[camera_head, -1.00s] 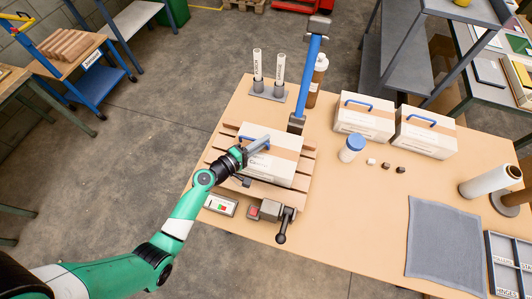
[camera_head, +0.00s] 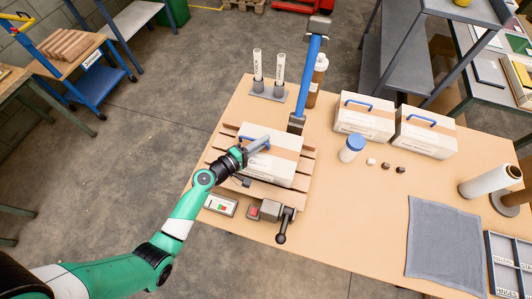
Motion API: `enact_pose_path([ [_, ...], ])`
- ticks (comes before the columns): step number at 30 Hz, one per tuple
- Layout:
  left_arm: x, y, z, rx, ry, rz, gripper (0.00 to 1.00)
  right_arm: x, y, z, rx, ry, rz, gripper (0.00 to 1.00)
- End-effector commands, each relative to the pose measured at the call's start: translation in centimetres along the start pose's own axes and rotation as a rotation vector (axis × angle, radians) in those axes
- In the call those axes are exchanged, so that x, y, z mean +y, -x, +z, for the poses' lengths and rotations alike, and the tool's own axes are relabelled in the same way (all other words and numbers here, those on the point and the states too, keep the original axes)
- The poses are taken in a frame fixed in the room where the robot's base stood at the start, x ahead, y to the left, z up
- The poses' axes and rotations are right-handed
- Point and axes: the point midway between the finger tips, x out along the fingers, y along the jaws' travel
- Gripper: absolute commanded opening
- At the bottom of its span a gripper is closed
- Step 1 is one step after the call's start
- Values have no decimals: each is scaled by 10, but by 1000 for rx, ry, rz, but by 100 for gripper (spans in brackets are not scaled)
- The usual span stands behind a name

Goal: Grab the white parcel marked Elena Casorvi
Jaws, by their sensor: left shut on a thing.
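A white parcel (camera_head: 283,168) with a brown band and a blue handle sits on a wooden slatted platform (camera_head: 262,193) at the left of the table. My left gripper (camera_head: 260,145) is at the top of this parcel, shut on its blue handle and hiding part of it. Two similar white parcels stand at the back right, the nearer-to-middle one (camera_head: 362,124) and the right one (camera_head: 428,140), each with a blue handle. The names on the labels are too small to read. My right gripper is not in view.
A blue upright post (camera_head: 312,70) stands behind the platform, beside a brown bottle (camera_head: 317,82) and two tubes in a stand (camera_head: 267,92). A blue-lidded jar (camera_head: 351,148) stands mid-table. A grey cloth (camera_head: 445,245) lies at the right. The front middle of the table is clear.

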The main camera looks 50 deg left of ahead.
Motion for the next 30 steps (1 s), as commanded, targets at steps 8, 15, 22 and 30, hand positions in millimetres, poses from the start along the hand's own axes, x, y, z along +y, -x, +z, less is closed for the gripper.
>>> enact_pose_path([
  [8, 3, 0, 0, 1, 0, 6, 0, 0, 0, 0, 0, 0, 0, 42],
  [15, 20, 2, 1, 0, -1, 8, 0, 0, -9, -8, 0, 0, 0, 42],
  [22, 68, 11, 6, 1, -3, 9, 0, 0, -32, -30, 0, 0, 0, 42],
  [30, 101, 17, 9, 1, -2, 7, 0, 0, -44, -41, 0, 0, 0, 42],
])
